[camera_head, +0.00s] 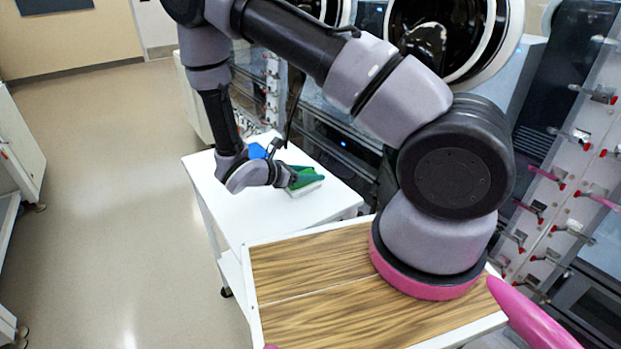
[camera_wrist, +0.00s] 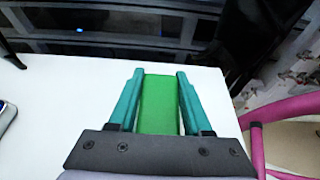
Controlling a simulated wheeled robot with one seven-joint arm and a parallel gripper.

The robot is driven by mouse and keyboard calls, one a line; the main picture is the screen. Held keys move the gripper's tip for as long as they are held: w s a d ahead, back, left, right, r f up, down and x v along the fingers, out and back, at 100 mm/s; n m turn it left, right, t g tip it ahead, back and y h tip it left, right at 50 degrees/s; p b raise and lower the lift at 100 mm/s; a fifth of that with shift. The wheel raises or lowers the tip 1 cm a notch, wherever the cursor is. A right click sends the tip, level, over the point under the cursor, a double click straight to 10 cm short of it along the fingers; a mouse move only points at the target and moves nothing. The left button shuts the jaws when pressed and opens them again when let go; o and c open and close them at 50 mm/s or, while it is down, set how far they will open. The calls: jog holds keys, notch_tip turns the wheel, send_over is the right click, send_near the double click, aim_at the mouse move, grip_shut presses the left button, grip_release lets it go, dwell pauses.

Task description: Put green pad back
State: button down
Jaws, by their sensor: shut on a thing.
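The green pad (camera_wrist: 158,103) lies between the two teal fingers of my gripper (camera_wrist: 157,95) in the wrist view. My gripper is shut on it. In the head view the green pad (camera_head: 305,177) shows at the end of my gripper (camera_head: 291,177), over the white table top (camera_head: 222,206), with a pale layer along its lower edge. I cannot tell whether the pad touches the table top.
A wood-topped surface (camera_head: 300,290) adjoins the white table in front. Gloveboxes with round ports (camera_head: 450,40) stand behind. A rack with red-tipped valves (camera_head: 560,180) is at the right. Open floor (camera_head: 110,180) lies at the left.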

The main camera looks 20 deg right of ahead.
jog(key=shift+f, duration=0.7)
jog(key=shift+f, duration=0.1)
jog(key=shift+c, duration=1.7)
grip_release()
jog(key=v, duration=1.2)
